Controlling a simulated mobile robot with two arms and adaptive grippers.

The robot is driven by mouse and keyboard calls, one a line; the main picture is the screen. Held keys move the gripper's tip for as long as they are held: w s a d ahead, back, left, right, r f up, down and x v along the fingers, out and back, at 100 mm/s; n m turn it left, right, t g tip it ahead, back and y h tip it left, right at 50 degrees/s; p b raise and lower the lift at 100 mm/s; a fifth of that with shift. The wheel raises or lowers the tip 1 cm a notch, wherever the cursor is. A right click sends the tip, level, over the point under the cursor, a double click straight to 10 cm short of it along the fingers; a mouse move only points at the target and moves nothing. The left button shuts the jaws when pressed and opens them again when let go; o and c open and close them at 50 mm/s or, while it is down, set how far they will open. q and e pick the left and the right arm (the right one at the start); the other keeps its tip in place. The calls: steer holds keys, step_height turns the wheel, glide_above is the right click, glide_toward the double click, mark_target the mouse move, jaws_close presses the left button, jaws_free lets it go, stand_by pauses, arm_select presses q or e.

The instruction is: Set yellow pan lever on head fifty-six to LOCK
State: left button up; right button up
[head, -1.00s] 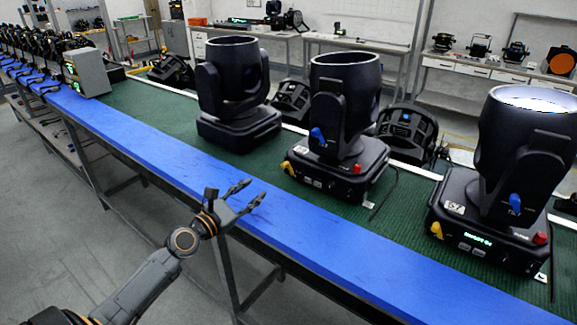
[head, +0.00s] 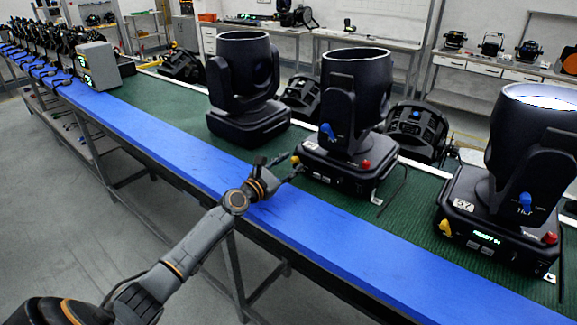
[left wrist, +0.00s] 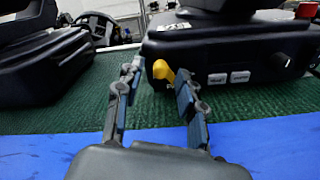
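The middle moving head (head: 346,140) stands upright on the green mat. Its number label (left wrist: 173,26) is too small to read surely. Its yellow lever (head: 295,159) is on the left front corner of its base; in the left wrist view the lever (left wrist: 163,72) tilts down to the right. My left gripper (head: 286,172) reaches over the blue edge towards that corner. In the left wrist view my left gripper (left wrist: 158,72) is open, with the lever showing between its fingertips; contact cannot be told. My right gripper is not in view.
Another moving head (head: 497,220), labelled 57, with its own yellow lever (head: 446,227), stands to the right. A third (head: 246,105) stands to the left. A blue strip (head: 170,150) edges the bench. A red button (head: 365,164) and blue lever (head: 328,131) are on the middle head.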

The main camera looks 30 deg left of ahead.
arm_select(q)
jaws_close()
steer(key=shift+d+r, duration=0.1)
stand_by(0.3)
steer(key=m, duration=0.2)
steer(key=shift+d+r+m, duration=0.1)
steer(key=shift+d+m, duration=0.2)
steer(key=shift+m, duration=0.1)
steer(key=m, duration=0.2)
steer(key=d+m, duration=0.1)
steer(key=shift+m, duration=0.4)
steer(key=m, duration=0.2)
steer(key=d+m, duration=0.1)
steer(key=m, duration=0.2)
steer(key=shift+s+d+b, duration=0.1)
steer(key=shift+d+b, duration=0.05)
steer(key=shift+b, duration=0.2)
steer(key=shift+m, duration=0.4)
jaws_free()
